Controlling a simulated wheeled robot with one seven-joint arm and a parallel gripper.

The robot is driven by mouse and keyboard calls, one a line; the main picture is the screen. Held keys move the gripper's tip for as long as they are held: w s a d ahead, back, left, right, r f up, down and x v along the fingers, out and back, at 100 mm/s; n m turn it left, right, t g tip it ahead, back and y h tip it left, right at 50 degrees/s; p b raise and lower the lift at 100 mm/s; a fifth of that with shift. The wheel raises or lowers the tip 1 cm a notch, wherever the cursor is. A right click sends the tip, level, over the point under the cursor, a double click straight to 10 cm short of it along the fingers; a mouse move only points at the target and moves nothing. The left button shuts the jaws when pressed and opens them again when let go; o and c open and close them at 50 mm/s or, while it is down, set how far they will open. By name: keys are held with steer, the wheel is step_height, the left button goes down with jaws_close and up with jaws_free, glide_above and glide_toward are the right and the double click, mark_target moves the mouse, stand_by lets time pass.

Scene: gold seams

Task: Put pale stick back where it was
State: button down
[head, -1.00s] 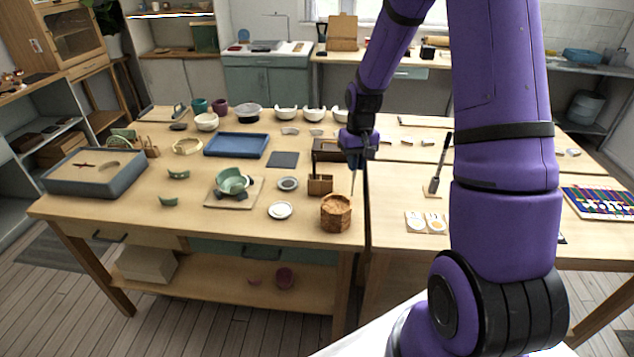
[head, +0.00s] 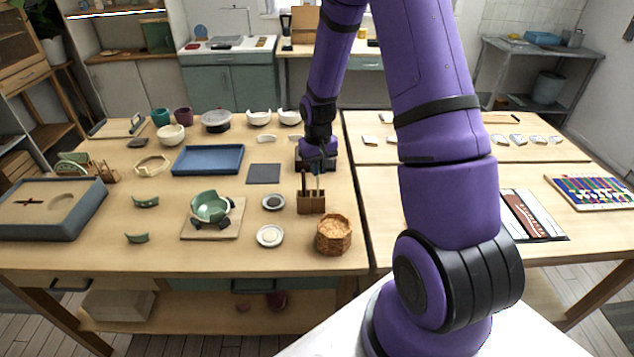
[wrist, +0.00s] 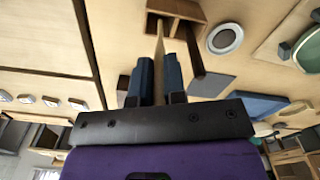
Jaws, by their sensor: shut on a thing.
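The pale stick (wrist: 159,42) is between the two dark blue fingers of my gripper (wrist: 159,75) in the wrist view, with its far end toward a wooden holder. In the head view my gripper (head: 318,168) is just above and behind that compartmented wooden holder (head: 311,203). The holder (wrist: 176,7) shows at the top of the wrist view. A dark stick (head: 303,184) stands in its left part. I cannot tell whether the pale stick's tip is inside a compartment or above it.
A green bowl (head: 210,207) sits on a board further left. A dark mat (head: 264,173) and a blue tray (head: 208,160) lie behind.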

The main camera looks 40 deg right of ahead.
mark_target(318, 182)
steer(key=shift+f, duration=2.25)
steer(key=c, duration=1.2)
jaws_free()
steer(key=shift+f, duration=0.15)
